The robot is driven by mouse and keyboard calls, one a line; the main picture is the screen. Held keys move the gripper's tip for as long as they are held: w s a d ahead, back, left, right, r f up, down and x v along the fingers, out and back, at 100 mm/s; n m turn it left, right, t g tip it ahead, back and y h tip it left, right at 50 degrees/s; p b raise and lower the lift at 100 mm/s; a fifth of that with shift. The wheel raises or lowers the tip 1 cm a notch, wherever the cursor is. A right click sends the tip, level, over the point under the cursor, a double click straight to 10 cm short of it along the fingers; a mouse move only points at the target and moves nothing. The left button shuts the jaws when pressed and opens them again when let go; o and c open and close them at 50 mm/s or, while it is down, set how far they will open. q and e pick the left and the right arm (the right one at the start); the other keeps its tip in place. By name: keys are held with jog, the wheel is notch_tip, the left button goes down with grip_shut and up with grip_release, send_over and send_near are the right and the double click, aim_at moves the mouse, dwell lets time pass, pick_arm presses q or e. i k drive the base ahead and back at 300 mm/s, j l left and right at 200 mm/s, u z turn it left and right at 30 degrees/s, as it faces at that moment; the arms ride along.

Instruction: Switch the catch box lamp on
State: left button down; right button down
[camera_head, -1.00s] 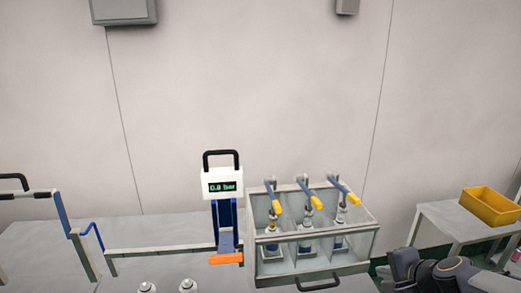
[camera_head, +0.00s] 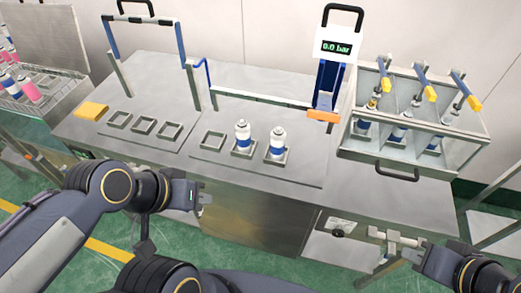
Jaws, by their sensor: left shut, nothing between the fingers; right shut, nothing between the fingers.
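I cannot make out a lamp or its switch with certainty. A clear-walled box (camera_head: 460,150) with a dark front handle stands at the right of the bench, holding three white-and-blue cans under yellow-tipped levers. I cannot tell whether it is the catch box. A small fitting (camera_head: 340,228) shows on the bench front below it, too small to identify. My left gripper (camera_head: 204,198) is shut and empty in front of the bench's front edge. My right gripper (camera_head: 374,233) is shut and empty, low before the bench front, to the right of that fitting.
A gauge stand (camera_head: 338,47) reading 0.0 bar rises beside the box. Two cans (camera_head: 243,138) (camera_head: 277,145) stand in square holders on the steel bench (camera_head: 330,190). A yellow block (camera_head: 91,111) lies at left. A rack of pink and blue cans (camera_head: 45,90) is at far left.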

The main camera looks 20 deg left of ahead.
aim_at(338, 232)
jog(key=l+u, duration=0.25)
jog(key=u, duration=0.25)
jog(key=k+l+u, duration=0.15)
jog(key=u, duration=0.3)
jog(key=k+l+u, duration=0.3)
jog(key=k+l, duration=0.35)
jog(key=l, duration=0.15)
jog(key=k+l+u, duration=0.3)
jog(key=k+l, duration=0.3)
jog(key=k, duration=0.15)
jog(key=k+l, duration=0.3)
jog(key=k, duration=0.1)
